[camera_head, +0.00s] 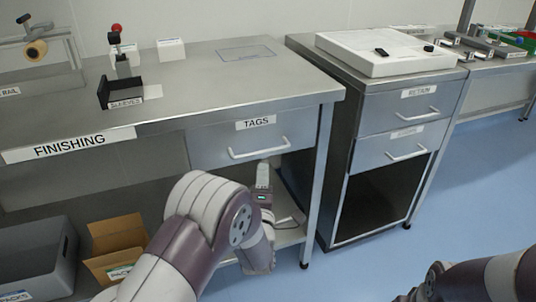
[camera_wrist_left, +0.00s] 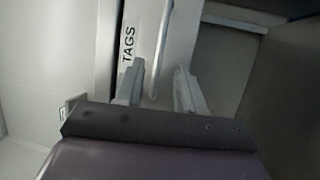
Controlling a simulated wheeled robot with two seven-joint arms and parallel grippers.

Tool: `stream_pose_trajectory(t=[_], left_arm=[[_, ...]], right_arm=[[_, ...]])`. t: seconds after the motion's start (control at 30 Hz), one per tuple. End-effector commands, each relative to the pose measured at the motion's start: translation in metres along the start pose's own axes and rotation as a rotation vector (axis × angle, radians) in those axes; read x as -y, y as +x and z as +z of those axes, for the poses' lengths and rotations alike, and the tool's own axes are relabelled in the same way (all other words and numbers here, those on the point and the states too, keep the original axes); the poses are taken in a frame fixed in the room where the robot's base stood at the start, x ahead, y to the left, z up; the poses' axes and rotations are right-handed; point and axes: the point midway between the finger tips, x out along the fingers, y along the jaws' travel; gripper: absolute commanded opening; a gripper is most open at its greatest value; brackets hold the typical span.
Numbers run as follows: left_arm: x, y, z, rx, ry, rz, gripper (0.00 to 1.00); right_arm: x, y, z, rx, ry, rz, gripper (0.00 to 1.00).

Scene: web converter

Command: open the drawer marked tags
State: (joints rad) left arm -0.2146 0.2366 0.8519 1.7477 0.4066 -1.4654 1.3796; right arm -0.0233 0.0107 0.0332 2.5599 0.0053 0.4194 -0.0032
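The drawer marked TAGS (camera_head: 215,148) is under the right end of the finishing bench, and its front looks shut. Its bar handle (camera_head: 260,151) runs across the lower front. My left gripper (camera_head: 264,172) is just below and in front of the handle, partly hidden by my own arm. In the left wrist view my left gripper (camera_wrist_left: 161,88) is open, its two fingers apart. The handle (camera_wrist_left: 160,45) lies ahead, in line with the gap between them. I cannot tell whether they touch it. The TAGS label (camera_wrist_left: 129,45) shows beside it. My right gripper is out of view.
The bench top (camera_head: 210,85) overhangs the drawer, and a bench leg (camera_head: 319,180) stands right of it. A cabinet (camera_head: 390,130) with two drawers stands further right. A cardboard box (camera_head: 117,235) and a grey bin (camera_head: 38,258) are low at left. Blue floor is clear at right.

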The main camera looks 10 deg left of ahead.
Motion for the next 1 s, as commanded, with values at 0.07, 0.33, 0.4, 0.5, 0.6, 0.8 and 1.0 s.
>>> stream_pose_trajectory(t=[0.07, 0.33, 0.4, 0.5, 0.6, 0.8, 1.0], left_arm=[[0.003, 0.021, -0.001, -0.003, 0.000, 0.002, 0.38], [0.003, 0.079, 0.000, 0.000, 0.002, -0.001, 0.38], [0.002, 0.087, 0.000, 0.000, 0.002, -0.001, 0.38], [0.002, 0.093, 0.000, 0.000, 0.004, -0.002, 0.38], [0.001, 0.094, 0.000, 0.001, 0.004, -0.002, 0.38], [0.001, 0.094, 0.000, 0.001, 0.004, -0.003, 0.15], [0.001, 0.094, 0.000, 0.001, 0.004, -0.003, 0.00]], right_arm=[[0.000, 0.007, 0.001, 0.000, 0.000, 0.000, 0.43], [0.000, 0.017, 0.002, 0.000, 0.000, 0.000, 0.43], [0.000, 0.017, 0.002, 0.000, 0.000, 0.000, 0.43], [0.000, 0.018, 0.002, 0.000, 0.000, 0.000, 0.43], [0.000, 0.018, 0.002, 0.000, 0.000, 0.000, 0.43], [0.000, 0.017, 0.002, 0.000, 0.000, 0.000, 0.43], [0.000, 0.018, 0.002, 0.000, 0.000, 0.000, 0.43]])
